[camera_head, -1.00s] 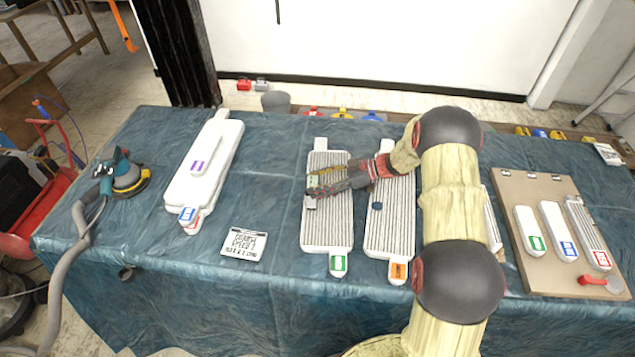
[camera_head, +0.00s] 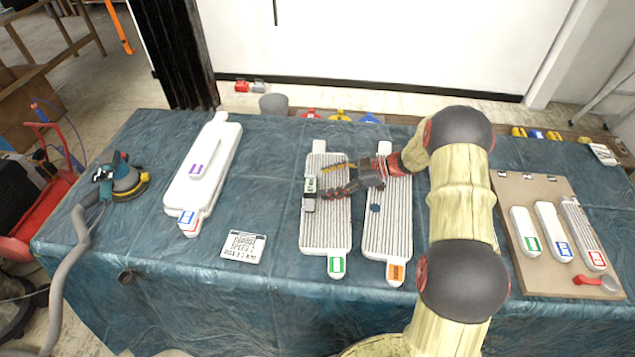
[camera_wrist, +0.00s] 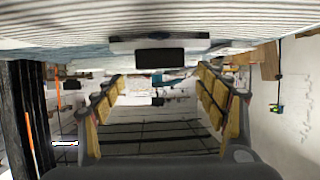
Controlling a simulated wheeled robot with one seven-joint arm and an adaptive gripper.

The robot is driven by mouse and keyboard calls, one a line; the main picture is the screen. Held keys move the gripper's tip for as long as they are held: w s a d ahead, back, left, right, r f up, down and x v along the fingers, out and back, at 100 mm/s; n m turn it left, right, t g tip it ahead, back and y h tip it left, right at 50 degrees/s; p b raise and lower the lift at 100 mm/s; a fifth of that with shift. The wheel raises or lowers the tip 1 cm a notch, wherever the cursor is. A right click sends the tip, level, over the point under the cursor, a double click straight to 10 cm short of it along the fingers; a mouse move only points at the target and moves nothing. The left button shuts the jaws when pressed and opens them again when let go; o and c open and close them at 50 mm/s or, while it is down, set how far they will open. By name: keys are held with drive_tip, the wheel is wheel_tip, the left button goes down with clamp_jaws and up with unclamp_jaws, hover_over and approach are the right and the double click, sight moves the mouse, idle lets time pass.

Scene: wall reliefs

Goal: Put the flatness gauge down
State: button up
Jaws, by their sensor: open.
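The flatness gauge (camera_head: 309,190), a small grey block with a greenish face, rests on the left part of the ribbed white panel with the green tag (camera_head: 338,232). My gripper (camera_head: 324,181) is open just to the right of the gauge, its fingers spread and apart from it. In the wrist view, the gauge (camera_wrist: 160,57) shows as a pale bar with a dark rectangle, beyond the open yellow-padded fingers (camera_wrist: 161,78). Nothing is between the fingers.
A second ribbed panel with an orange tag (camera_head: 386,235) lies under my wrist. A smooth white panel (camera_head: 203,170), a sander (camera_head: 124,180) and a text card (camera_head: 243,247) are to the left. A board (camera_head: 520,205) with small samples is at right.

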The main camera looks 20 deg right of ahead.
drive_tip(key=p+v, duration=0.2)
drive_tip(key=v, duration=0.6)
drive_tip(key=w+r+m+t+h, duration=0.2)
drive_tip(key=w+r+t+h, duration=0.3)
drive_tip(key=r, duration=0.5)
drive_tip(key=w+r+m+t+h, duration=0.1)
drive_tip(key=w+r+t+h, duration=0.1)
drive_tip(key=w+r, duration=0.65)
drive_tip(key=s+d+r+m+t+h, duration=0.25)
drive_tip(key=s+r+m+h, duration=0.4)
drive_tip(key=r, duration=0.75)
drive_tip(key=s+a+r+m+g+h, duration=0.1)
drive_tip(key=s+a+m+g+h, duration=0.2)
drive_tip(key=s, duration=1.5)
drive_tip(key=s+a+f+m+g+y, duration=0.1)
drive_tip(key=s+a+f, duration=0.3)
drive_tip(key=s, duration=0.7)
drive_tip(key=s+a+f+m+g+y, duration=0.1)
drive_tip(key=s+a+f+g, duration=0.3)
drive_tip(key=s, duration=0.8)
drive_tip(key=shift+a+y, duration=0.85)
drive_tip(key=shift+a, duration=0.35)
